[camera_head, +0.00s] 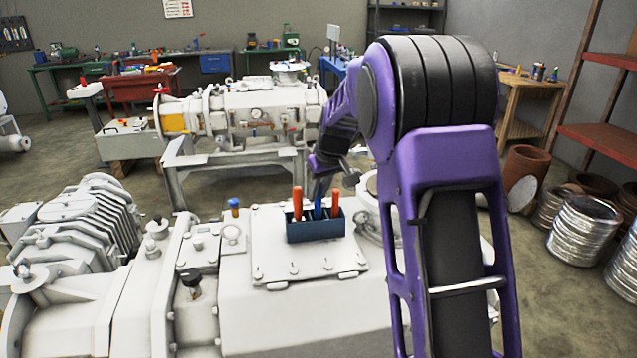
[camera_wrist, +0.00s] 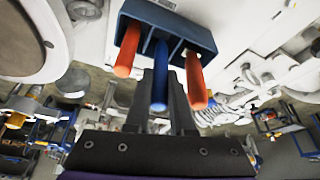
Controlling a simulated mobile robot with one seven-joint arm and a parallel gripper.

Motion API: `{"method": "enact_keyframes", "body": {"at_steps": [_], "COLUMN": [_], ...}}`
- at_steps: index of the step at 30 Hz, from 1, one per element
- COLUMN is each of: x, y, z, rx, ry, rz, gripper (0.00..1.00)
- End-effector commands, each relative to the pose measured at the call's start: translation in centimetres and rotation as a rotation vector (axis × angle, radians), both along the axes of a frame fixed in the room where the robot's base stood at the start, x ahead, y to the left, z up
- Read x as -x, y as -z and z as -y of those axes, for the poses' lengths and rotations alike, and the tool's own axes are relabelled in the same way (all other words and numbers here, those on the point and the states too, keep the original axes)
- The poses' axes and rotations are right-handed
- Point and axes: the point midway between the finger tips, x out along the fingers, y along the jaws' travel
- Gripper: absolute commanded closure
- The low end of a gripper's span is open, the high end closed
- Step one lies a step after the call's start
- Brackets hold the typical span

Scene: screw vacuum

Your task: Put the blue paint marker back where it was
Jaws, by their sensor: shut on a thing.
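The blue paint marker (camera_head: 318,207) stands upright in line with the middle compartment of the dark blue holder (camera_head: 315,230). In the wrist view, the marker (camera_wrist: 161,62) runs from my gripper (camera_wrist: 161,82) to the holder (camera_wrist: 190,34), with its far end in the middle slot between the dividers. Whether it touches the bottom is hidden. My gripper (camera_head: 319,186) is shut on the marker's upper part. An orange-red marker (camera_head: 297,204) stands in the left compartment and another orange-red marker (camera_head: 335,209) in the right one.
The holder sits on a flat cover plate (camera_head: 283,258) of the large white machine. A bolt with a blue cap (camera_head: 234,207) stands to its left. A second white machine (camera_head: 250,108) and cluttered benches are farther back. The plate left of the holder is clear.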

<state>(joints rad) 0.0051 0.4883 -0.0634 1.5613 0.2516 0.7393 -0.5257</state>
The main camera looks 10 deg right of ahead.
Motion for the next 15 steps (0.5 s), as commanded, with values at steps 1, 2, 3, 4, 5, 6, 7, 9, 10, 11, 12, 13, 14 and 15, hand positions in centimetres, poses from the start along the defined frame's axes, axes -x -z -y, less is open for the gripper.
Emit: {"method": "enact_keyframes", "body": {"at_steps": [1,2,3,4,5,6,7,9,10,11,12,13,14,15], "x": [0.1,0.0,0.0,0.1,0.1,0.0,0.0,0.0,0.0,0.0,0.0,0.0,0.0,0.0], "y": [1.0,1.3,1.8,2.0,2.2,2.4,2.5,2.6,2.6,2.6,2.6,2.6,2.6,2.6], "z": [0.0,0.0,0.0,0.0,0.0,0.0,0.0,0.0,0.0,0.0,0.0,0.0,0.0,0.0], "rx": [0.0,-0.001,-0.001,-0.001,-0.001,0.0,0.0,0.0,0.0,0.0,0.0,0.0,0.0,0.0], "ry": [0.001,0.001,0.001,0.001,0.001,0.001,0.0,0.0,0.0,0.0,0.0,0.0,0.0,0.0], "rz": [-0.003,-0.002,-0.002,-0.002,-0.001,0.0,0.0,0.001,0.001,0.001,0.001,0.001,0.001,0.001], "gripper": [1.0,1.0,1.0,1.0,1.0,1.0,1.0,1.0,1.0,1.0,1.0,1.0,1.0,1.0]}}
